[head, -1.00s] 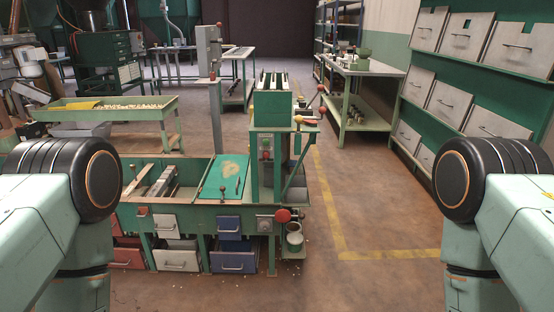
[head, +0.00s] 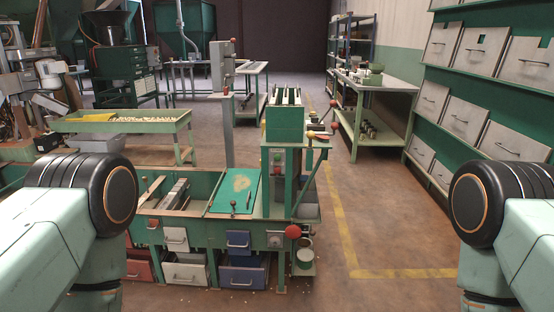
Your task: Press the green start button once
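The green machine (head: 286,123) stands in the middle of the head view, with a control panel (head: 277,161) on the front of its column. A small red button shows low on this panel. A greenish spot above it may be the green start button, but it is too small to be sure. Both of my arms show only as thick upper links at the left and right edges. Neither gripper is in view, and nothing of mine touches the machine.
A green bench with a trough (head: 180,203) and open drawers (head: 244,272) joins the machine on its left. A red knob (head: 293,231) sticks out at its right front. A shelf table (head: 385,84) stands behind right; a bin rack (head: 470,100) lines the right. Open floor lies right of the machine.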

